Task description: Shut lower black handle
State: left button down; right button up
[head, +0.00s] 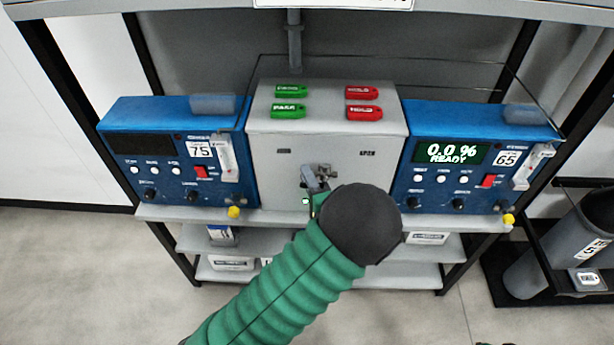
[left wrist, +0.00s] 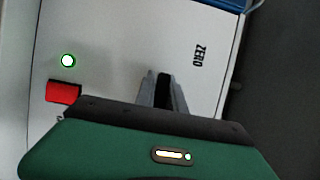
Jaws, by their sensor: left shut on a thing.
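In the left wrist view, my left gripper (left wrist: 164,88) is shut on a dark piece, the lower black handle (left wrist: 163,90), against the pale panel beside the word ZERO. Most of the handle is hidden by the fingers and the gripper body.
The left analyser (head: 140,185) has a dark screen; the right analyser (head: 430,185) reads 0.0 % READY. Green tags (head: 289,111) and red tags (head: 363,112) lie on the box top. A lit green lamp (left wrist: 68,60) and a red part (left wrist: 63,92) are near the gripper.

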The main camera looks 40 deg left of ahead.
pick_arm(q)
jog(key=shift+s+a, duration=0.2)
jog(key=shift+a, duration=0.2)
